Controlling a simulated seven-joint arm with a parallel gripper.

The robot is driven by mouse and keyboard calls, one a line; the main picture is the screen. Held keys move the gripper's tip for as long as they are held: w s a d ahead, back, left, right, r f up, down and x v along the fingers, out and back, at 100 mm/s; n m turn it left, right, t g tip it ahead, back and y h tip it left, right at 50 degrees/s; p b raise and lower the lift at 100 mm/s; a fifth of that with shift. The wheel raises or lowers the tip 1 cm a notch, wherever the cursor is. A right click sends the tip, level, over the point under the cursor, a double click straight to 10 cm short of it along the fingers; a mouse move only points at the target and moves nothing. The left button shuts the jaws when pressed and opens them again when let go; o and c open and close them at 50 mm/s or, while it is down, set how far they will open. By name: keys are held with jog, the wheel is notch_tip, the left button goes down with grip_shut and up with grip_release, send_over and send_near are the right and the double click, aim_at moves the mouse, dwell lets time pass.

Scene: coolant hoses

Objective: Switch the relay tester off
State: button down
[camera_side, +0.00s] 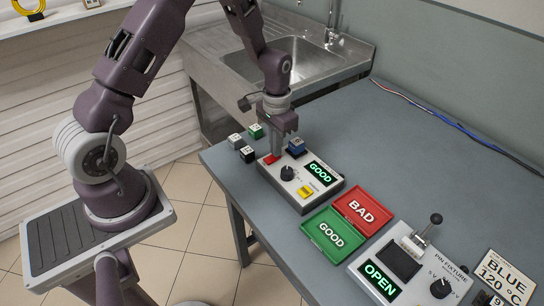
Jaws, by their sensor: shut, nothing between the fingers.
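The relay tester (322,197) is a light grey box on the table. Its display (319,173) is lit and reads GOOD in green. It has a black knob (287,173), a yellow part (306,191) and a red part (271,159) at its far left corner. A dark blue relay (296,147) sits at its back edge. My gripper (277,153) is shut and empty, pointing down at the red part. I cannot tell whether the fingertips touch it; they hide some of that corner.
Black, white and green relay blocks (247,154) stand left of the tester. A green GOOD tray (332,236) and a red BAD tray (363,210) lie to its right. A pin fixture (415,275) reads OPEN. The table behind is clear, with a cable (450,124) along the wall.

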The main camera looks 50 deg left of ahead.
jog(key=shift+f, duration=0.3)
jog(key=shift+r, duration=3.55)
jog(key=shift+r, duration=0.1)
jog(key=s+d+r+t, duration=0.1)
jog(key=s+d+r, duration=0.2)
jog(key=s+r, duration=0.35)
jog(key=s+d+r+t, duration=0.2)
jog(key=s+r, duration=0.1)
jog(key=r, duration=0.7)
jog(key=s+d+r+t, duration=0.1)
jog(key=s+r, duration=0.1)
jog(key=s, duration=0.5)
jog(key=s+d+r+t, duration=0.1)
jog(key=s+d+r, duration=0.1)
jog(key=s, duration=0.5)
jog(key=shift+d+t, duration=0.25)
jog(key=shift+t, duration=0.05)
